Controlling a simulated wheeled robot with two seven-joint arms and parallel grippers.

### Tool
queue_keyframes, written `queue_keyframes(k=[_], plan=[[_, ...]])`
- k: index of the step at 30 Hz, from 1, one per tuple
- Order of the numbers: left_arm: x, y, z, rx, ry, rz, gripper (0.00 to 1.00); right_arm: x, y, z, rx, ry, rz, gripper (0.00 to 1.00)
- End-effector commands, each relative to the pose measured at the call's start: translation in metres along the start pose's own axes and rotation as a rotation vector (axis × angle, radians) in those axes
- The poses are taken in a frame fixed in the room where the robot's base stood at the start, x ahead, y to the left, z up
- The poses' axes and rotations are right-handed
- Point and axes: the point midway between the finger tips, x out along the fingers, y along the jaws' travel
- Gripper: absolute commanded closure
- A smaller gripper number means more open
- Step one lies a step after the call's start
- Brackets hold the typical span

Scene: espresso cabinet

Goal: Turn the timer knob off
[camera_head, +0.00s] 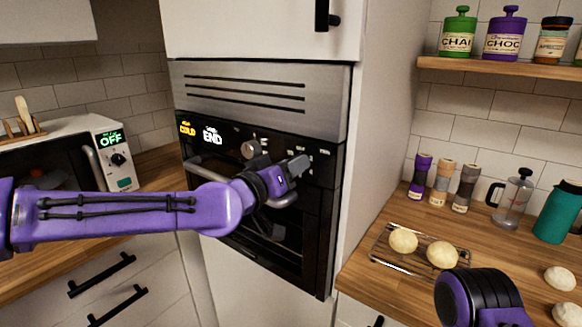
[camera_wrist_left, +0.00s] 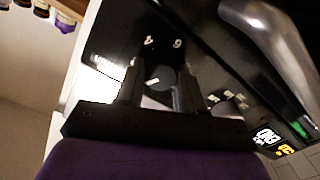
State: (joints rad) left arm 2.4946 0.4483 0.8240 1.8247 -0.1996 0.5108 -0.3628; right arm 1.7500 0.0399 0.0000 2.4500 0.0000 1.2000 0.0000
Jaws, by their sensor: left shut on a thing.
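The timer knob (camera_wrist_left: 158,84), dark with numerals such as 4 and 6 printed around it, is on the oven's black control panel (camera_head: 318,190). It sits between the two fingers of my left gripper (camera_wrist_left: 158,92), which is shut on it. In the head view my left gripper (camera_head: 292,168) reaches the right part of the panel and hides this knob. The oven display (camera_head: 212,136) shows END, with COLD beside it. My right gripper is out of view; only a purple and black part of my right arm shows at the bottom right.
A second oven knob (camera_head: 250,149) is left of my gripper. The oven handle (camera_head: 205,168) runs just below the panel. A microwave (camera_head: 110,152) showing OFF stands at left. The right counter holds a rack (camera_head: 382,258) with dough balls, and a teal jug (camera_head: 558,212).

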Motion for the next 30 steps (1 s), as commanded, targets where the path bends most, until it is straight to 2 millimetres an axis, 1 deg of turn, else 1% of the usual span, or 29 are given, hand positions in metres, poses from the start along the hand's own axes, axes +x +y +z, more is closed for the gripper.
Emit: queue_keyframes(k=[6, 15, 21, 30], plan=[[0.0, -0.0012, 0.0011, -0.197, -0.001, 0.0, 0.93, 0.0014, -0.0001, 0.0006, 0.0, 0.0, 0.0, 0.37], [0.0001, -0.0016, 0.0016, -0.411, -0.002, 0.0, 0.93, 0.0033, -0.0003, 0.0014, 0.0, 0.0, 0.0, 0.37], [0.0, -0.0015, 0.0011, -0.498, -0.001, 0.0, 0.93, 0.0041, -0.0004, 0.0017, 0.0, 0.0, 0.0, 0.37], [0.0, -0.0017, 0.0015, -0.548, -0.002, -0.001, 0.93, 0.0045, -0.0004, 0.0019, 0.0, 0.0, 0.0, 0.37]])
